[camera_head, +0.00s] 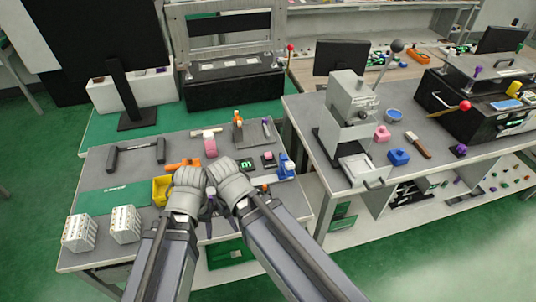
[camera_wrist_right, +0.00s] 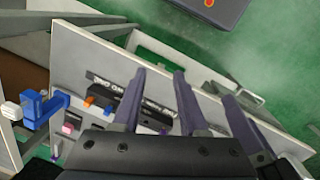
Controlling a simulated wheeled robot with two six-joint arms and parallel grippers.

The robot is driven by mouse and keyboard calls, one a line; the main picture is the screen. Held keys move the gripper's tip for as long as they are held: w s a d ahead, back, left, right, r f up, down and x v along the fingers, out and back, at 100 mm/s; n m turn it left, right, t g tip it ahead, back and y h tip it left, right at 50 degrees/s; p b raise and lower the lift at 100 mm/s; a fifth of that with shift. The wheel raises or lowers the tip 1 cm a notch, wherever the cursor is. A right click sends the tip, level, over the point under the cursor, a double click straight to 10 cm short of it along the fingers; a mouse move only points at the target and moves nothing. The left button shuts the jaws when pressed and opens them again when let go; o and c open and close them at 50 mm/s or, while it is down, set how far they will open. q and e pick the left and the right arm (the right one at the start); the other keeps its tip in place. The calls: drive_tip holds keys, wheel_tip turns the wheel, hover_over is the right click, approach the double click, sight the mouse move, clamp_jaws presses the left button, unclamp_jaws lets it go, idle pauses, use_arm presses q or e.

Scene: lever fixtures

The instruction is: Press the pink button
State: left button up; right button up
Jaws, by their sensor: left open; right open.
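A small pink button (camera_head: 268,155) sits on a dark base near the right edge of the nearer table, beside a blue-and-white piece. A pink piece, possibly the same button, shows at the lower left of the right wrist view (camera_wrist_right: 68,128). My left gripper (camera_head: 187,182) and right gripper (camera_head: 230,180) are close together over the front middle of this table, to the left of and nearer than the button. The fingers are mostly hidden in the head view. The right gripper's fingers (camera_wrist_right: 160,85) are apart with nothing between them in the wrist view.
A yellow bin (camera_head: 160,190), an orange piece (camera_head: 183,164), a pink block (camera_head: 210,144) and a green-marked box (camera_head: 245,164) surround my grippers. White blocks (camera_head: 125,223) stand at front left. A second table (camera_head: 440,180) with a grey machine (camera_head: 350,105) is at right.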

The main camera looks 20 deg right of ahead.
clamp_jaws()
idle(1.4)
